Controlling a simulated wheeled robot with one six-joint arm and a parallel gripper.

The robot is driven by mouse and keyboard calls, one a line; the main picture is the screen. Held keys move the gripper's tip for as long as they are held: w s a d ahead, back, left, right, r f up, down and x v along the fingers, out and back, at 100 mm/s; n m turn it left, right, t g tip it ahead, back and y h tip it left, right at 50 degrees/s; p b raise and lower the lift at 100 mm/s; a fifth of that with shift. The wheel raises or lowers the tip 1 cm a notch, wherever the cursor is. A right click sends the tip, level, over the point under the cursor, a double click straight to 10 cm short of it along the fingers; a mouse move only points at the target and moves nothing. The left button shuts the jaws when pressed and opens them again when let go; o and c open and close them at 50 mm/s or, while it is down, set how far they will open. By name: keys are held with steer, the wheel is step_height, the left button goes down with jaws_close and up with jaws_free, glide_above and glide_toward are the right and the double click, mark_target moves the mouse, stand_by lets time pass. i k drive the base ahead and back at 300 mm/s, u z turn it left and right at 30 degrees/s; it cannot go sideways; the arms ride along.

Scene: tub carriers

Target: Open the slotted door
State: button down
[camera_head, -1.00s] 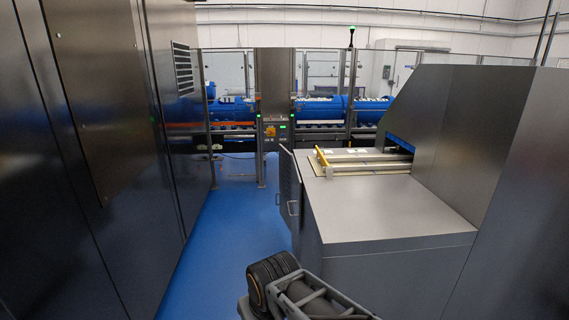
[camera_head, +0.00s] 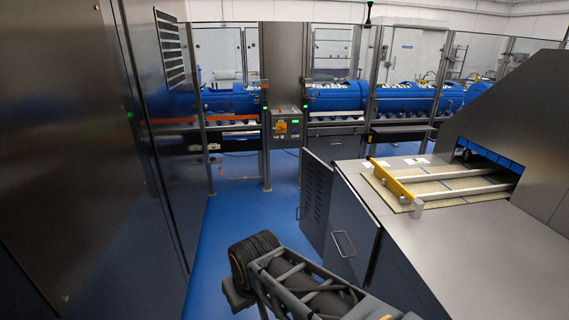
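The slotted door (camera_head: 314,203) is a dark grey metal panel with rows of small slots near its top. It is on the left side of the grey metal machine housing, in the middle of the head view. It stands out at an angle from the housing, so it looks at least partly open. A small handle (camera_head: 298,213) shows at its left edge. How far it is swung cannot be told. My arm's dark links cross the bottom of the view, in front of the door and apart from it.
A plain panel (camera_head: 356,232) with its own handle (camera_head: 344,243) is nearer than the slotted door. A tall metal cabinet (camera_head: 75,180) walls the left. Blue floor (camera_head: 222,222) lies free between. A fence post with control box (camera_head: 286,123) and blue drums stand beyond.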

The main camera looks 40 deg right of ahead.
mark_target(317, 177)
steer(key=i, duration=0.6)
steer(key=z, duration=1.05)
steer(key=i, duration=2.1)
steer(key=u, duration=0.75)
